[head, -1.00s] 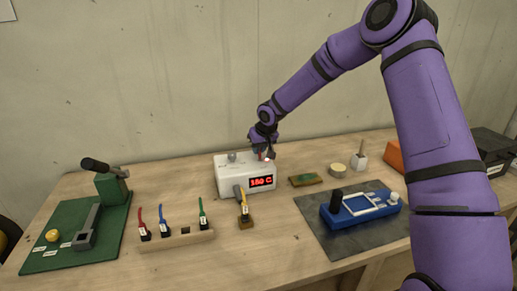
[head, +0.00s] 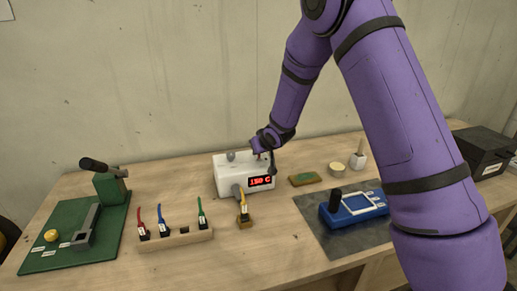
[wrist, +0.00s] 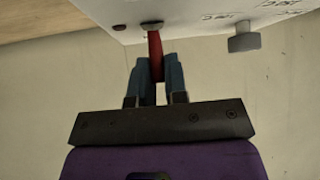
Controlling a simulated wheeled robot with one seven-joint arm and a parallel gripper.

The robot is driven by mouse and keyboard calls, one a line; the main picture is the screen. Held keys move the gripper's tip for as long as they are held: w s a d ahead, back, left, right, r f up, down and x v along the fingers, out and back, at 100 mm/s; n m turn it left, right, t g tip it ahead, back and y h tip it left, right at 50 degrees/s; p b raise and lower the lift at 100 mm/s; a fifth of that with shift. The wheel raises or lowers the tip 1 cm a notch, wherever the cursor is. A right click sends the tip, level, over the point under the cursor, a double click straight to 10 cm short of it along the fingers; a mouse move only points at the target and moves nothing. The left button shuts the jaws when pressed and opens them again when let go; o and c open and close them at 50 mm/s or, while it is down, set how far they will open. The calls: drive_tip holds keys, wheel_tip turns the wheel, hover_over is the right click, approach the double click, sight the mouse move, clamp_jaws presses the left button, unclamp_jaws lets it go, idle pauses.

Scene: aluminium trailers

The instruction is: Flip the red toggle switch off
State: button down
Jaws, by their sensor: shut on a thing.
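The red toggle switch (wrist: 155,50) stands on top of the white control box (head: 228,178). In the wrist view, its lever is between the two blue-grey fingers of my gripper (wrist: 157,74), which is shut on it. The lever's base sits in a grey collar (wrist: 151,27) on the box, which also shows in the wrist view (wrist: 195,15). A small dark red dot (wrist: 119,27) is beside the collar. In the head view my gripper (head: 262,154) is at the box's top right and hides the switch. The box's red display (head: 260,181) is lit.
A grey knob (head: 231,156) is on the box near the switch. A yellow-cabled plug (head: 243,207) is in front, and a rack (head: 176,240) with coloured cables is front left. A blue device (head: 352,208) sits on a dark mat at right.

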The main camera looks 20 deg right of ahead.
drive_tip(key=shift+s+f+n+t, duration=0.15)
drive_tip(key=shift+s+t, duration=0.4)
drive_tip(key=shift+t, duration=0.7)
drive_tip(key=shift+s+f+n+t, duration=0.15)
drive_tip(key=shift+s+t, duration=0.4)
drive_tip(key=shift+t, duration=0.7)
drive_tip(key=shift+r, duration=0.1)
drive_tip(key=c, duration=1.2)
unclamp_jaws()
drive_tip(key=shift+o, duration=0.2)
drive_tip(key=shift+s, duration=0.1)
drive_tip(key=v, duration=1)
drive_tip(key=shift+s+d, duration=0.15)
drive_tip(key=shift+s, duration=0.2)
drive_tip(key=shift+r, duration=0.1)
